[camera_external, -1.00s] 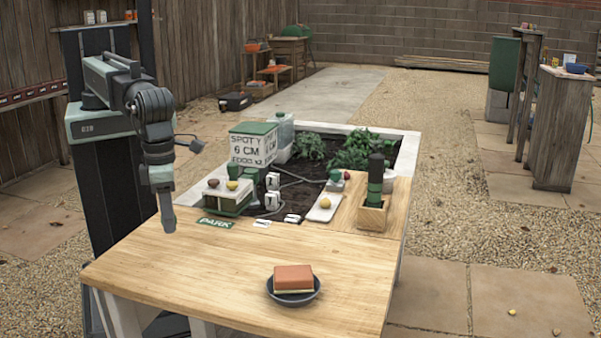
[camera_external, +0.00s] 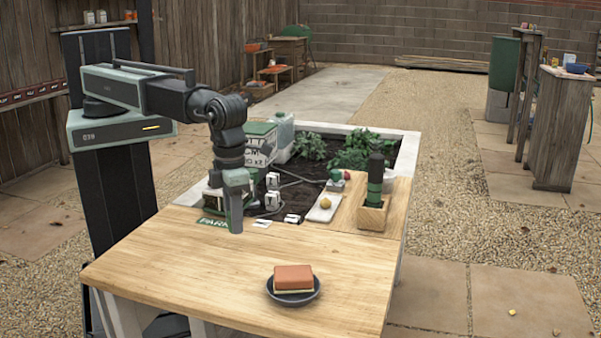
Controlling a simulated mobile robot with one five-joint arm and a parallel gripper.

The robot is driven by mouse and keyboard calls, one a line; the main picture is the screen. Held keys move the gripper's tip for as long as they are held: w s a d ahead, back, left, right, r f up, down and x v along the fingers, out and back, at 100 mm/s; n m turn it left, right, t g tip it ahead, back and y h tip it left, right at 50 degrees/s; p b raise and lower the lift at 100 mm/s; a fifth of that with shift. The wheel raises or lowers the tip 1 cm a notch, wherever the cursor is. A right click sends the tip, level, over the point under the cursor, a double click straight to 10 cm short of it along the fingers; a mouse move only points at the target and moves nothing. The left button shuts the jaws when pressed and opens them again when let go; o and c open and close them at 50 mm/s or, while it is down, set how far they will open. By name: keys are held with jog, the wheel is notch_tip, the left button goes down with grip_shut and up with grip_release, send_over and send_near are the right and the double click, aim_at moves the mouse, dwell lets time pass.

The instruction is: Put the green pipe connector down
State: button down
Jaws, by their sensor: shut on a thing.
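My gripper (camera_external: 236,226) points straight down over the back of the wooden table (camera_external: 180,262), beside the green PARK label (camera_external: 213,222). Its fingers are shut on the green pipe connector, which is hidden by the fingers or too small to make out. I cannot tell whether the fingertips or the connector touch the tabletop. My gripper and arm hide part of the tray and the sign box behind them.
A grey bowl with an orange-brown block (camera_external: 293,279) stands at the table's front right. White cards (camera_external: 262,224), a white tray with a yellow fruit (camera_external: 325,205) and a wooden holder (camera_external: 372,214) are to the right. The table's front left is clear.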

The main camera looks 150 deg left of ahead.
jog(key=shift+f, duration=0.1)
notch_tip(320, 180, down, 4)
jog(key=b, duration=0.3)
jog(key=shift+b, duration=0.4)
jog(key=c, duration=1.1)
grip_release()
notch_tip(320, 180, up, 13)
jog(key=p, duration=1.2)
jog(key=shift+f+p, duration=0.1)
jog(key=shift+p, duration=0.3)
jog(key=shift+f, duration=0.1)
jog(key=shift+d, duration=0.1)
